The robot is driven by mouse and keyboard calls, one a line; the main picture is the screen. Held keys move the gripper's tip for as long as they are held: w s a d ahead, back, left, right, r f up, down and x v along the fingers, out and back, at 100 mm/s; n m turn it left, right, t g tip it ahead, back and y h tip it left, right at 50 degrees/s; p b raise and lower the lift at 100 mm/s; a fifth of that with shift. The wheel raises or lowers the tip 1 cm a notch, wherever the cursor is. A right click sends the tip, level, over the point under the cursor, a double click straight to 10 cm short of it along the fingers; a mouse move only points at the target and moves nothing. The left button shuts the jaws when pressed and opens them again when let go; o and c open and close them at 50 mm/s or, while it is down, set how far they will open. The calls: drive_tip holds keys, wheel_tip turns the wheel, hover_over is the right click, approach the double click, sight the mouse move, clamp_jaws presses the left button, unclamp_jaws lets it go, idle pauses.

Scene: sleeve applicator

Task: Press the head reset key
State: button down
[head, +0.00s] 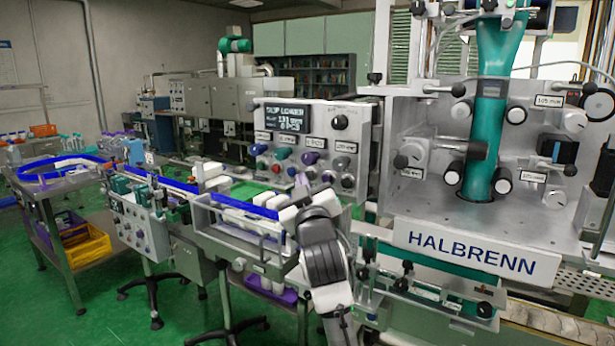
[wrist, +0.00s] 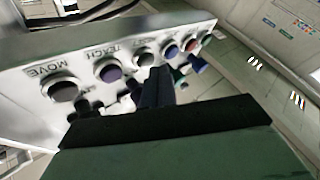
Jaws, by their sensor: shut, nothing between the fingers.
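I cannot pick out a key marked head reset, because most labels are too small or blurred. In the head view a grey control panel (head: 350,113) with a lit display (head: 284,117) carries several coloured keys and knobs. The wrist view shows a light panel face (wrist: 22,112) with a row of round keys. A dark key (wrist: 63,90) is labelled MOVE and a purple key (wrist: 109,71) TEACH; smaller keys recede to the right. My gripper (wrist: 157,76) is shut and empty, its fingertips close below the row's middle; contact is unclear. In the head view its fingers are not distinct.
The HALBRENN machine (head: 477,253) stands at right, with a teal column (head: 487,125). A railed conveyor unit (head: 225,243) lies below the control panel. A yellow crate (head: 85,245) sits under the left table. Green floor is open at lower left.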

drive_tip(key=shift+w+d, duration=0.25)
drive_tip(key=shift+w, duration=0.1)
idle(0.7)
idle(0.4)
drive_tip(key=shift+s+a, duration=0.45)
drive_tip(key=shift+s, duration=0.25)
drive_tip(key=shift+s+a, duration=0.75)
drive_tip(key=shift+s, duration=0.25)
drive_tip(key=shift+s+a, duration=0.75)
drive_tip(key=shift+s, duration=0.25)
